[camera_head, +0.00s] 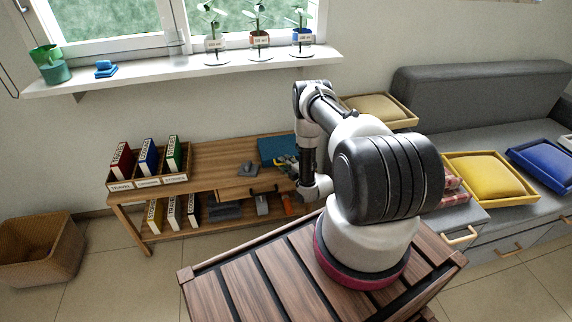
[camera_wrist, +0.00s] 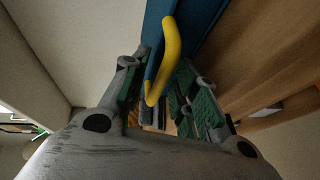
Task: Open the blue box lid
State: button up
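The blue box (camera_head: 276,147) sits on the top of the wooden shelf, against the wall, partly hidden by my arm. In the wrist view its blue side (camera_wrist: 205,20) fills the top middle, with a curved yellow handle (camera_wrist: 169,55) on it. My gripper (camera_wrist: 165,60) is open, with its green-padded fingers apart on either side of the handle. I cannot tell whether a finger touches the handle. In the head view my gripper (camera_head: 288,165) is small, just in front of the box. The lid appears shut, though little of it shows.
A rack of binders (camera_head: 148,165) stands left on the wooden shelf (camera_head: 215,155). A grey object (camera_head: 247,169) lies near the box, above a drawer with a dark handle (camera_head: 263,188). A wicker basket (camera_head: 40,250) is on the floor. The sofa (camera_head: 470,95) is at right.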

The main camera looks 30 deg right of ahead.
grip_shut()
